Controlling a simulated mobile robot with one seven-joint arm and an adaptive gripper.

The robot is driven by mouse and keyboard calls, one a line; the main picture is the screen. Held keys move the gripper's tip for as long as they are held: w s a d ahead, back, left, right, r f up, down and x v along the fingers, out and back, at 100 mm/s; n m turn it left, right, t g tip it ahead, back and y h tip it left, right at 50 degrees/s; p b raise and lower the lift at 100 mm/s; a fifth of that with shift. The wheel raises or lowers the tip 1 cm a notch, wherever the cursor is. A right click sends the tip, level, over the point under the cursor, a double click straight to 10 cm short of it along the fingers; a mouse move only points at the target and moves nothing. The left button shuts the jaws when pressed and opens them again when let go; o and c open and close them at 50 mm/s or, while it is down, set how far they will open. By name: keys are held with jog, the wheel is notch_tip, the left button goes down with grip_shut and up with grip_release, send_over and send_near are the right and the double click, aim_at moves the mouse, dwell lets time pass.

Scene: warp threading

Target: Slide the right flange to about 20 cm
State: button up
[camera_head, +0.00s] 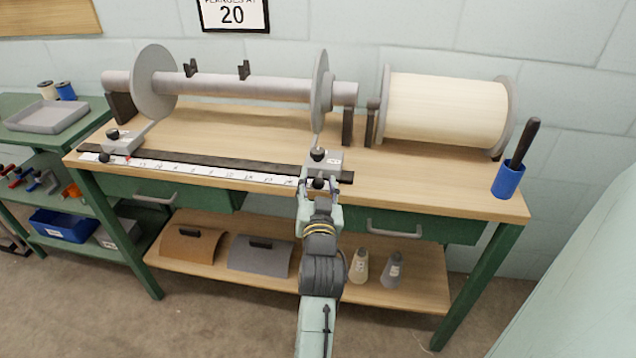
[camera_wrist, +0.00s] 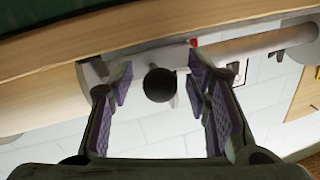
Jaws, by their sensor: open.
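The right flange (camera_head: 320,92) is a grey disc on the horizontal grey beam (camera_head: 240,87), near the beam's right end. Below it, a grey slider block (camera_head: 325,163) with black knobs sits at the right part of the ruler (camera_head: 200,172) on the bench's front edge. The left flange (camera_head: 154,84) stands at the beam's left end, with another slider block (camera_head: 122,143) below it. My gripper (camera_head: 318,190) is at the right block's front knob. In the wrist view, my open gripper (camera_wrist: 160,88) has its purple-padded fingers on either side of a round black knob (camera_wrist: 160,85), apart from it.
A cream yarn spool (camera_head: 445,108) stands at the back right of the wooden bench (camera_head: 430,165). A blue cup (camera_head: 508,180) with a dark-handled tool is at the right corner. A wall sign (camera_head: 233,14) reads 20. The ruler between the two blocks is clear.

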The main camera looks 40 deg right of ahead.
jog(key=shift+c, duration=0.4)
grip_shut()
dwell(0.4)
